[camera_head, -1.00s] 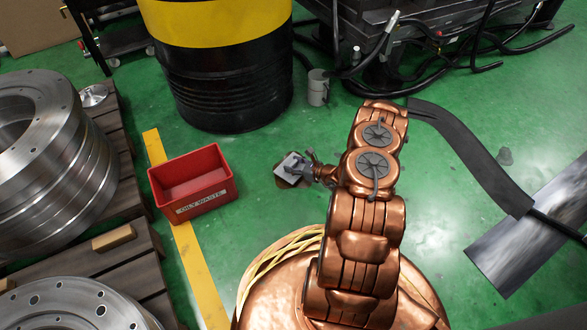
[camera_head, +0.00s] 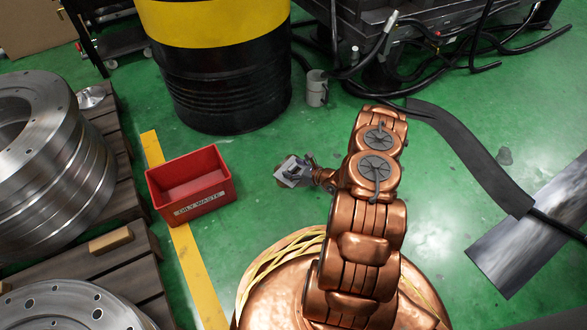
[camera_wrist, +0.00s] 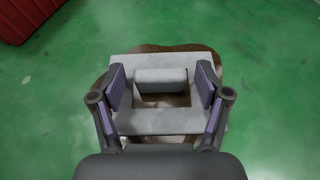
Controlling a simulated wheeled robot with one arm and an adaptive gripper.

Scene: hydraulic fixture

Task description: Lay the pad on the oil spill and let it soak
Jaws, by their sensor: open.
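The pad (camera_wrist: 155,122) is a flat pale-grey piece with a raised grey block in its middle. In the wrist view it lies over the brown oil spill (camera_wrist: 186,48), which shows past its far edge, at its sides and through a gap in front of the block. My gripper (camera_wrist: 161,78) is open, with one purple-faced finger on each side of the block and space between. In the head view the pad (camera_head: 290,172) is at my gripper (camera_head: 301,173), with a little of the spill (camera_head: 279,183) beside it. Whether the whole underside touches the floor cannot be told.
A red oily-waste bin (camera_head: 190,187) stands to the left, by a yellow floor line (camera_head: 190,262). A black and yellow drum (camera_head: 222,80) and a grey can (camera_head: 316,88) stand behind. Pallets with metal rings are at far left.

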